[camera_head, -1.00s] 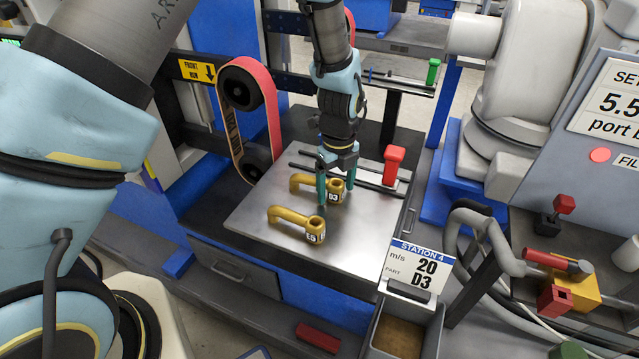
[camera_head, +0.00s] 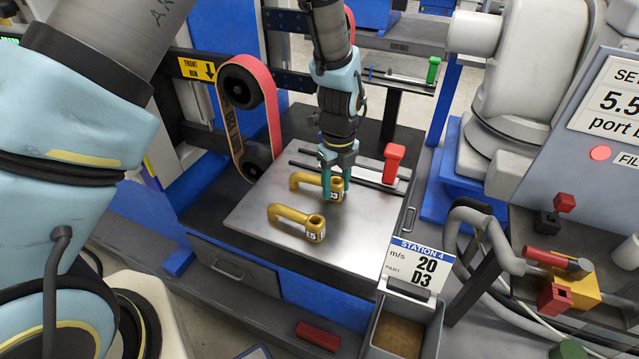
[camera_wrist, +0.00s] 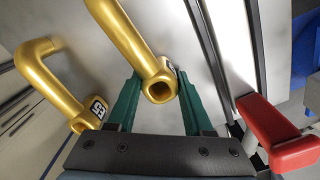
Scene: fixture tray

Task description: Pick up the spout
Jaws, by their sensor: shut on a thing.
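Two gold, bent spouts lie on a grey metal tray (camera_head: 252,222). The farther spout (camera_head: 306,180) has a label partly hidden by my fingers; it ends in "3". My gripper (camera_head: 334,190) is shut on the socket end of the farther spout. In the wrist view the green fingers of my gripper (camera_wrist: 156,100) stand on both sides of that spout (camera_wrist: 125,38). The nearer spout (camera_wrist: 48,77) lies to the left, apart from the fingers.
A red-handled clamp (camera_head: 393,163) stands at the tray's right back corner, close to my gripper. A belt sander with a red belt (camera_head: 272,110) stands at the left. A bin (camera_head: 437,335) stands in front, under a sign (camera_head: 416,270) reading "Station 4" and "D3".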

